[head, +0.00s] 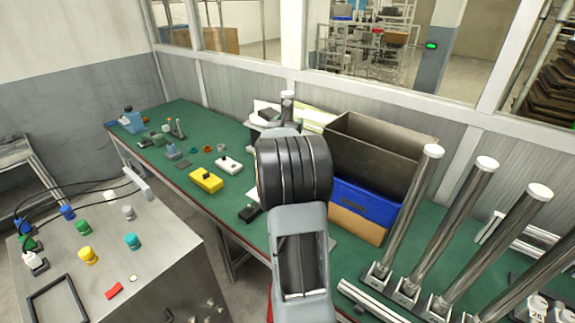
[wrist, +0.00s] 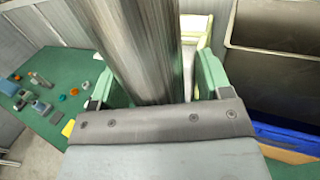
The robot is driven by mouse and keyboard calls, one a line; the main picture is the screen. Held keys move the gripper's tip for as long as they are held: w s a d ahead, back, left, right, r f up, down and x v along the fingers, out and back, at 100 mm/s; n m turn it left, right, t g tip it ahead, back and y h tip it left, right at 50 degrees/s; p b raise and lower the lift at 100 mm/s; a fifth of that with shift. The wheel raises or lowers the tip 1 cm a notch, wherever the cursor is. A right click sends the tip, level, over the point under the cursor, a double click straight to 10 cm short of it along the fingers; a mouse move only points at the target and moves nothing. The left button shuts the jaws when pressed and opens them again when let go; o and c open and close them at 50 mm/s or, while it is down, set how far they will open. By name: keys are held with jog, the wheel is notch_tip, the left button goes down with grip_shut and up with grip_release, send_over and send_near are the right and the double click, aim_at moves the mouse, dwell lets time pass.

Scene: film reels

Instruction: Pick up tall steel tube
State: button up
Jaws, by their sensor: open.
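A tall steel tube (wrist: 143,45) stands between the two green fingers of my gripper (wrist: 157,82) in the wrist view. The jaws are open, one finger on each side of the tube, and a gap shows at the right finger. The tube's lower part is hidden behind the wrist. In the head view only the pale-capped top of this tube (head: 287,104) shows above my arm, which hides the fingers. Several similar steel tubes with white caps, such as the nearest to the bin (head: 412,214), stand leaning in the picture at right.
A dark open bin (head: 372,158) sits above a blue bin (head: 363,203) just right of my arm. Small parts and a yellow block (head: 206,180) lie on the green bench (head: 190,120) at left. A grey control box (head: 120,265) stands front left.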

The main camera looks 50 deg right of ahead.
jog(key=shift+c, duration=0.3)
grip_shut()
dwell(0.4)
jog(key=shift+r, duration=0.1)
